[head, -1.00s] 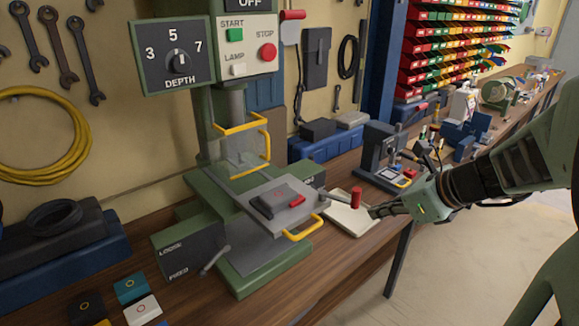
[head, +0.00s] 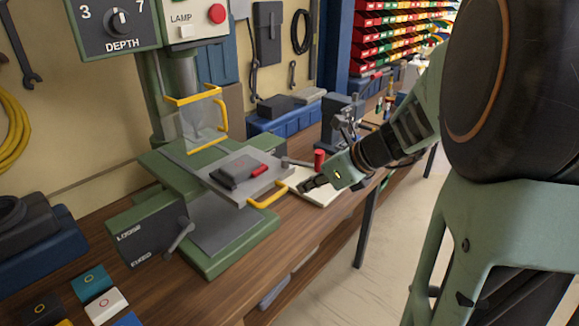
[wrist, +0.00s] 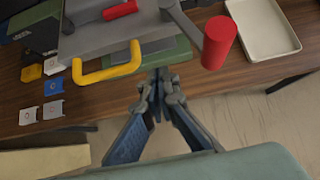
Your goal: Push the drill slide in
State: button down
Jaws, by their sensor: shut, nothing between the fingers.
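The drill slide (head: 232,192) is a grey plate on the green drill stand, sticking out toward the front. A dark block with a red part (head: 240,174) sits on it. Its yellow handle (head: 268,196) is on the front edge; the handle also shows in the wrist view (wrist: 108,72). My gripper (head: 305,186) is shut and empty, just right of the handle and apart from it. In the wrist view my fingertips (wrist: 160,74) point at the slide's front, right of the yellow handle.
A red-knobbed lever (head: 319,159) stands close beside my gripper, at the slide's right. A pale tray (head: 318,195) lies behind it on the bench. A yellow-framed guard (head: 203,120) hangs above the slide. Small coloured pieces (head: 105,304) lie at front left.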

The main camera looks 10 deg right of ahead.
jog(key=shift+w+a+f, duration=0.1)
jog(key=shift+w+a, duration=0.55)
jog(key=shift+w, duration=0.25)
jog(key=shift+w+a+f, duration=0.1)
jog(key=shift+w+a, duration=0.5)
jog(key=shift+w, duration=0.3)
jog(key=w+a+p, duration=0.1)
jog(key=w+a, duration=0.1)
jog(key=w, duration=0.1)
jog(key=w+a+p, duration=0.2)
jog(key=w+a, duration=0.1)
jog(key=w, duration=0.1)
jog(key=w+a+p, duration=0.2)
jog(key=w+a, duration=0.1)
jog(key=w, duration=0.1)
jog(key=shift+w+a, duration=0.2)
jog(key=shift+d, duration=0.1)
